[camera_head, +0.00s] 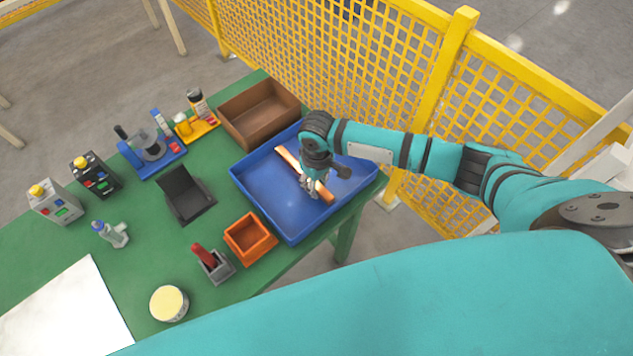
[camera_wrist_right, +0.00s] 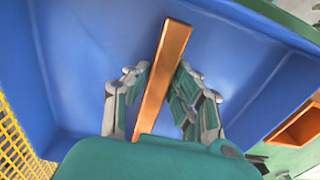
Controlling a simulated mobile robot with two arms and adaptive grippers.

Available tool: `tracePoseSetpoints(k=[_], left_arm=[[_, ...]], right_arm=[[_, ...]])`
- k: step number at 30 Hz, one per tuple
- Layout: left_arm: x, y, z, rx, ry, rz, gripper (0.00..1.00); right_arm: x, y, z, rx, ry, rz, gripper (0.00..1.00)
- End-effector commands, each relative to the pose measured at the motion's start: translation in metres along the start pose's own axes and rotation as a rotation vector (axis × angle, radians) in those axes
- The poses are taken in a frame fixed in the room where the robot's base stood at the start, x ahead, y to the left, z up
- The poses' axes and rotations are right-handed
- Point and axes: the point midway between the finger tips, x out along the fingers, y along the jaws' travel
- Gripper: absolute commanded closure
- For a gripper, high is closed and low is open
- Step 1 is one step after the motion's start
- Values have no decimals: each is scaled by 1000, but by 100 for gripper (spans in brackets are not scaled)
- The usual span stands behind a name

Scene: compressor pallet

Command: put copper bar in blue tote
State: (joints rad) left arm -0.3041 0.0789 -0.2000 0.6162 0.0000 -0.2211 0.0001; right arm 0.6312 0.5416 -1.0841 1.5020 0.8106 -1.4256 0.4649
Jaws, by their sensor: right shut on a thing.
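The copper bar (camera_head: 291,163) is a long orange-brown bar over the floor of the blue tote (camera_head: 256,188). My right gripper (camera_head: 312,184) reaches down inside the tote and is shut on the bar. In the right wrist view the bar (camera_wrist_right: 163,75) stands between the two fingers of the gripper (camera_wrist_right: 157,90), with its far end sticking out past the fingertips. The blue tote (camera_wrist_right: 85,60) fills most of that view around it. I cannot tell whether the bar touches the tote's floor. My left gripper is not in view.
A brown box (camera_head: 262,124) stands behind the tote, and a small orange bin (camera_head: 250,239) stands in front. A grey holder with a red handle (camera_head: 206,258) and a black stand (camera_head: 186,194) are to the left. A yellow mesh fence (camera_head: 330,50) runs behind the green table (camera_head: 150,245).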

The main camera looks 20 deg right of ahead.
Motion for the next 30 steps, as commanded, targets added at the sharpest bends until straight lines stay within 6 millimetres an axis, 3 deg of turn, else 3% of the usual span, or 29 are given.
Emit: tracePoseSetpoints(k=[4,12,13,18,26,30], left_arm=[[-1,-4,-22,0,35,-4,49],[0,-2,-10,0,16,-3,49],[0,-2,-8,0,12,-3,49],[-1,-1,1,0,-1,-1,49],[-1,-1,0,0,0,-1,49],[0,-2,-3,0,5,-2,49]], right_arm=[[6,0,0,0,2,0,100],[8,0,0,0,1,0,100],[9,0,0,0,0,0,75],[9,0,0,0,0,0,53],[8,0,0,0,0,1,53],[-2,0,-1,-1,2,0,53]])
